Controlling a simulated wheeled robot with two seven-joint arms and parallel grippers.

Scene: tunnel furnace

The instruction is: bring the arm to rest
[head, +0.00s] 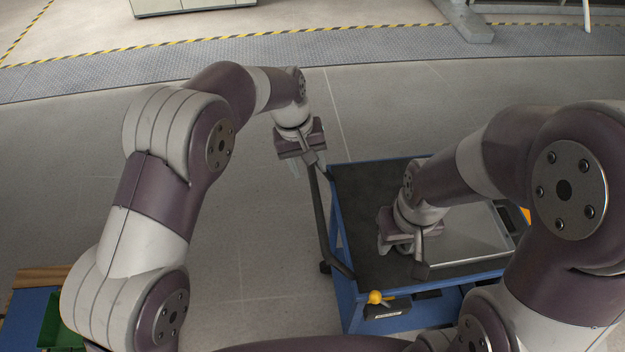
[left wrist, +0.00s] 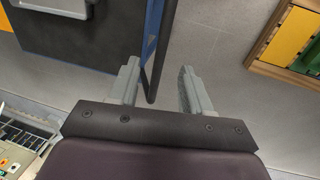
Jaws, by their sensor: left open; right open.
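My left gripper (head: 309,166) is open and empty, hanging over the floor just off the back left corner of the blue cart (head: 349,262). In the left wrist view its two fingers (left wrist: 160,92) stand apart with nothing between them; the cart's dark handle bar shows beyond them. My right gripper (head: 400,257) is over the cart's dark top, at the left side of a grey metal tray (head: 474,258). Its fingertips are partly hidden, and I cannot tell whether they touch anything.
A green bin (head: 54,322) sits on a wood-edged blue surface at lower left. Floor between is clear. A yellow-black striped strip (head: 220,38) crosses the back.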

